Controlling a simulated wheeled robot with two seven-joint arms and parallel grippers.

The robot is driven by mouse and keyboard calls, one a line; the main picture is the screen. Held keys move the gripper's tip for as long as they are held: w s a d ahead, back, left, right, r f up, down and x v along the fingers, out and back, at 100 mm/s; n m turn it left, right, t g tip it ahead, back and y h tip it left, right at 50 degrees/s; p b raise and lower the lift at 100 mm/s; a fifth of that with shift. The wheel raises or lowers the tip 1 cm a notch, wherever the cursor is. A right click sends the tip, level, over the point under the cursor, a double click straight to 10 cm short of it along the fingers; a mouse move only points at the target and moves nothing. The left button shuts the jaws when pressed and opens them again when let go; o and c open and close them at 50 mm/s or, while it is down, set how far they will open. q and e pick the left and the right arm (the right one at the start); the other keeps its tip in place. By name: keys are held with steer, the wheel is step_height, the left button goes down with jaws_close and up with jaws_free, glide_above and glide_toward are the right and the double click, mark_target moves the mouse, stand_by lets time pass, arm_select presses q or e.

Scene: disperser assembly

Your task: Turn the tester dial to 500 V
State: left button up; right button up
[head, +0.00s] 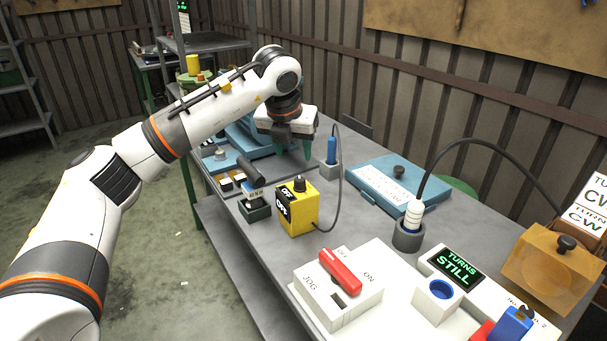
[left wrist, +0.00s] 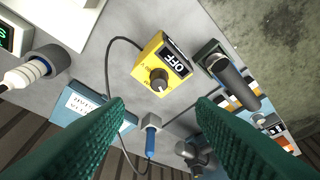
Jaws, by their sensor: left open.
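The yellow tester box (head: 301,215) stands on the grey bench, with a black dial (head: 299,184) on top and dark OFF labels on a side. In the left wrist view the dial (left wrist: 159,79) shows a pale pointer mark; its setting is too small to read. My left gripper (head: 293,157) is open and empty, behind the tester in the head view, and apart from it. In the left wrist view its two green fingers (left wrist: 160,112) lie below the dial, one to each side. My right gripper is not in view.
A blue probe in a grey holder (head: 331,160) is cabled to the tester. A black-handled tool in a dark holder (head: 257,203) stands left of it. A blue case (head: 385,187), a white-topped probe (head: 412,222) and a red-switch box (head: 338,290) stand to the right and front.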

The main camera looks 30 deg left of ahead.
mark_target(299, 180)
arm_select(q)
steer(key=b+x, duration=0.4)
steer(key=x, duration=0.6)
steer(key=shift+s+d, duration=0.1)
steer(key=shift+s, duration=0.1)
steer(key=shift+w+f+b, duration=0.3)
steer(key=shift+f+b, duration=0.1)
steer(key=shift+f, duration=0.2)
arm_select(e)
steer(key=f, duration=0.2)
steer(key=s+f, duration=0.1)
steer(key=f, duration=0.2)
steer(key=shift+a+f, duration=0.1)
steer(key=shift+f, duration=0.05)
arm_select(q)
steer(key=shift+c, duration=0.2)
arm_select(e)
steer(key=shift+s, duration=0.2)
arm_select(q)
steer(key=c, duration=0.9)
steer(key=shift+c, duration=0.2)
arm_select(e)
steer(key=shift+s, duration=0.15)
